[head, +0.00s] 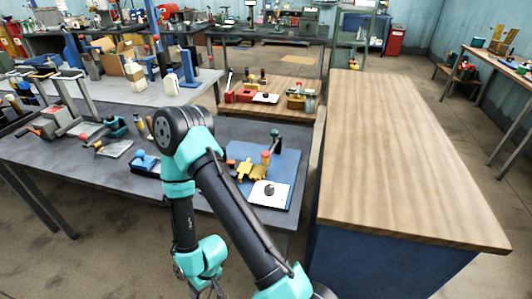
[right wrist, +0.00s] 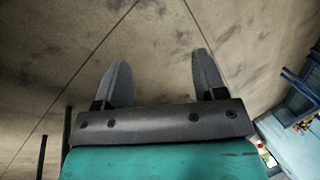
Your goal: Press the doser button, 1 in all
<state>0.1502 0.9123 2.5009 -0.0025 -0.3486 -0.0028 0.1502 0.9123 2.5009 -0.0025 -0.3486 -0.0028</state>
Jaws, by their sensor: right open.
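I cannot tell for sure which item is the doser or its button. A blue mat (head: 289,160) on the dark bench holds a small yellow fixture (head: 244,170), an upright amber piece (head: 266,158), a post with a dark green knob (head: 275,134) and a white plate (head: 281,196) with a dark round piece (head: 269,189) on it. My right gripper (right wrist: 161,60) is open and empty over bare floor in the right wrist view. In the head view my right arm crosses in front of the bench, and its gripper is partly cut off at the bottom edge. My left gripper is not in view.
The dark bench (head: 75,163) also carries a small blue item (head: 145,161) and several tools at left. A bare wooden-topped cabinet (head: 398,150) stands at right. Behind, a wooden board (head: 285,110) holds red boxes and small parts.

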